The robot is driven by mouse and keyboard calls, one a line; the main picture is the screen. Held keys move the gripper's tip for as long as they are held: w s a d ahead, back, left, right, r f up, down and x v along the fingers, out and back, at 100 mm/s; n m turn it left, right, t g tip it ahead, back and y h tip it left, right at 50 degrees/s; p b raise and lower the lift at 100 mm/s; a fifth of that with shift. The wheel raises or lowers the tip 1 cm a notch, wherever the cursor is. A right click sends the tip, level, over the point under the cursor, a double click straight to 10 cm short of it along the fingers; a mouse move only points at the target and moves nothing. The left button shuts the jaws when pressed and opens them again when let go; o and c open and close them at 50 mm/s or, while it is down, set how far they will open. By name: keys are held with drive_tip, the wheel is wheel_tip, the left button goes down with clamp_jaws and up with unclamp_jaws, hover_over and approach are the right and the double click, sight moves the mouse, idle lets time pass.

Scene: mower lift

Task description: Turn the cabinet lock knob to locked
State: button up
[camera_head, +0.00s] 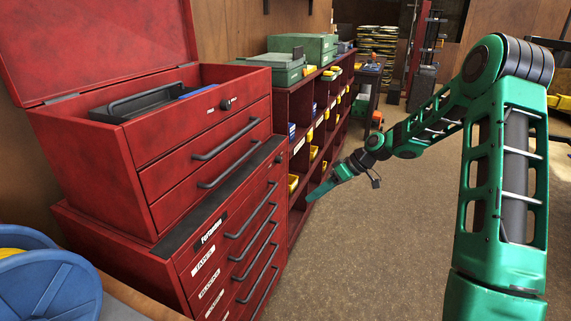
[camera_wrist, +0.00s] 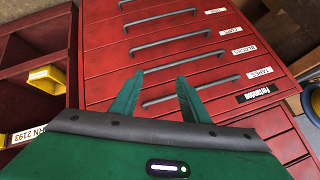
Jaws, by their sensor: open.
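A red tool cabinet (camera_head: 210,262) with several drawers stands at the left, with a red top chest (camera_head: 165,150) on it, lid open. A small dark knob (camera_head: 225,104) sits on the chest's upper front, between small white markings too small to read. Another small dark spot, perhaps a knob (camera_head: 281,158), is at the cabinet's upper right front. My gripper (camera_head: 318,192) is in front of the low shelf, right of the cabinet, apart from both knobs. In the wrist view my gripper (camera_wrist: 158,92) is open and empty, facing the cabinet drawers (camera_wrist: 200,60). No knob shows clearly there.
A red shelf unit (camera_head: 300,104) with yellow bins continues behind the cabinet; green cases (camera_head: 285,66) lie on top. Blue reels (camera_head: 50,285) are at lower left. The floor (camera_head: 390,250) right of the cabinet is clear. Drawer handles (camera_head: 226,138) stick out.

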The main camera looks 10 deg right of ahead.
drive_tip(key=w+a+n+t+y, duration=0.1)
drive_tip(key=w+t+y, duration=0.3)
drive_tip(key=w, duration=0.5)
drive_tip(key=t+y, duration=0.3)
approach(279, 160)
drive_tip(key=w+x, duration=0.1)
drive_tip(key=x, duration=0.6)
drive_tip(key=shift+w+f+n, duration=0.3)
drive_tip(key=shift+f, duration=0.05)
drive_tip(key=shift+d, duration=0.1)
drive_tip(key=c, duration=1.1)
